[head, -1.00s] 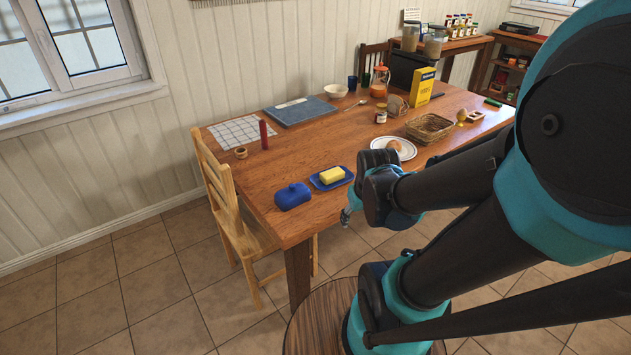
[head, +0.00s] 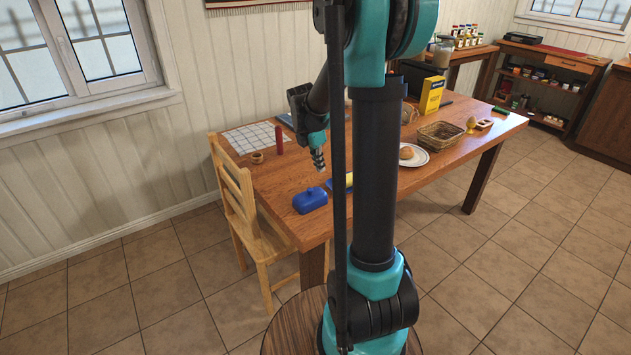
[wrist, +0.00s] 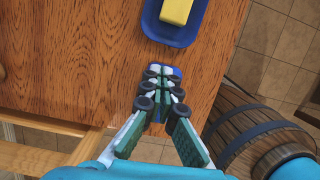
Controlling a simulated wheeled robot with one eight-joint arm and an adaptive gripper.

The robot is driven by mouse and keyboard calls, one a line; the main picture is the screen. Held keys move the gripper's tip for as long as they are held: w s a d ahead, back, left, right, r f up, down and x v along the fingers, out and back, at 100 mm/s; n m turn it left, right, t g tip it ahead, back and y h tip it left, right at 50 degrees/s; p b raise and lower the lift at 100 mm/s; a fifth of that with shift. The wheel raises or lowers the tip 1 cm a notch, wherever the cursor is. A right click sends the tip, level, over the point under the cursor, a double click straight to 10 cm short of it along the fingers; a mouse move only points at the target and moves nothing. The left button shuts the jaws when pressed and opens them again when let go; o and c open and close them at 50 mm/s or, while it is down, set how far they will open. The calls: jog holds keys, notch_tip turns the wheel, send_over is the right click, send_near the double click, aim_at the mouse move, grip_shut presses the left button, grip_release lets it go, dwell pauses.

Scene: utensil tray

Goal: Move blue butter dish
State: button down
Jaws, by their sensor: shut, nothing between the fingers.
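The blue butter dish shows as two parts on the near left corner of the wooden table. The closed blue lid (head: 309,200) sits near the front edge. The blue tray (wrist: 151,27) with a yellow butter block (wrist: 176,11) lies beside it; in the head view my arm hides most of that tray. In the wrist view the fingers (wrist: 161,80) cover most of the lid (wrist: 177,72). I cannot tell whether they touch it.
A red candle (head: 279,139) and a small wooden ring (head: 257,158) stand behind the lid. A plate with a bread roll (head: 423,158), a basket (head: 456,136) and a yellow box (head: 431,96) are to the right. A wooden chair (head: 233,205) stands at the table's left end.

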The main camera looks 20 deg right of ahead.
jog(key=x, duration=0.9)
jog(key=shift+d+f, duration=0.15)
jog(key=shift+f, duration=0.2)
jog(key=w+d, duration=0.1)
jog(key=d, duration=0.3)
jog(key=w+d, duration=0.2)
jog(key=d, duration=0.2)
jog(key=w+d, duration=0.1)
jog(key=d, duration=0.3)
jog(key=shift+w+d, duration=0.1)
jog(key=shift+w, duration=0.25)
